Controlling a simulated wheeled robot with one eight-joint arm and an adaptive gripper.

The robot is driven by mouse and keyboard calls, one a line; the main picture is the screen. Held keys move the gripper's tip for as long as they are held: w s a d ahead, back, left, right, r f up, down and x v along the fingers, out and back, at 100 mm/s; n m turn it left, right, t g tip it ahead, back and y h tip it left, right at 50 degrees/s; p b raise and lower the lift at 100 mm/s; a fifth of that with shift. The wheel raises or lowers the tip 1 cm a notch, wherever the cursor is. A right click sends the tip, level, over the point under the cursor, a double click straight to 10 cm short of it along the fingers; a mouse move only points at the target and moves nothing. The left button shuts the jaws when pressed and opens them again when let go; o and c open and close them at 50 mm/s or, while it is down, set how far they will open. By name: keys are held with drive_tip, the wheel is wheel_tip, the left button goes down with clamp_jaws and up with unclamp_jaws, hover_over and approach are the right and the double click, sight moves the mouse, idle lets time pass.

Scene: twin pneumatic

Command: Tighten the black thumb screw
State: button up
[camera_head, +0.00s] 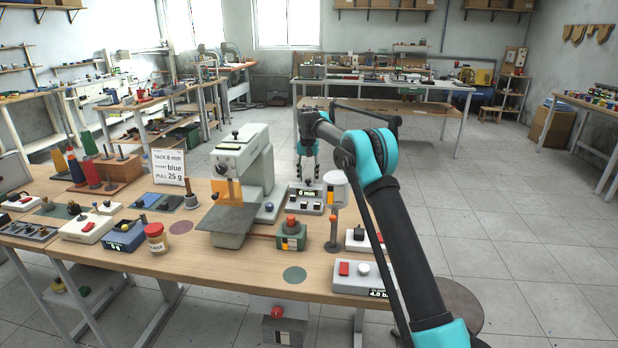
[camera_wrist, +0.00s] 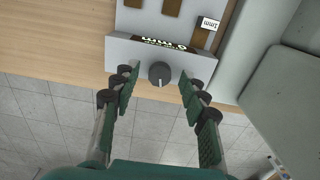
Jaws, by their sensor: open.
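A round black knob (camera_wrist: 160,73) with a pale pointer line, which appears to be the black thumb screw, sits on the edge of a grey box with a numbered display. In the wrist view my gripper (camera_wrist: 159,82) is open, with one green-padded finger on each side of the knob and a visible gap to both. Nothing is held.
A grey machine (camera_head: 243,165) with a flat plate stands left of the box. A white cup-shaped part (camera_head: 335,189) is close on its right, and a green block with a red knob (camera_head: 291,233) is in front. Beyond the table edge is open tiled floor (camera_wrist: 60,120).

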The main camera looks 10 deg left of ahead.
sight(308, 179)
drive_tip(key=shift+c, duration=0.3)
clamp_jaws()
drive_tip(key=shift+m, duration=1.6)
drive_tip(key=shift+o, duration=0.3)
unclamp_jaws()
drive_tip(key=shift+r, duration=0.1)
wheel_tip(308, 179, up, 12)
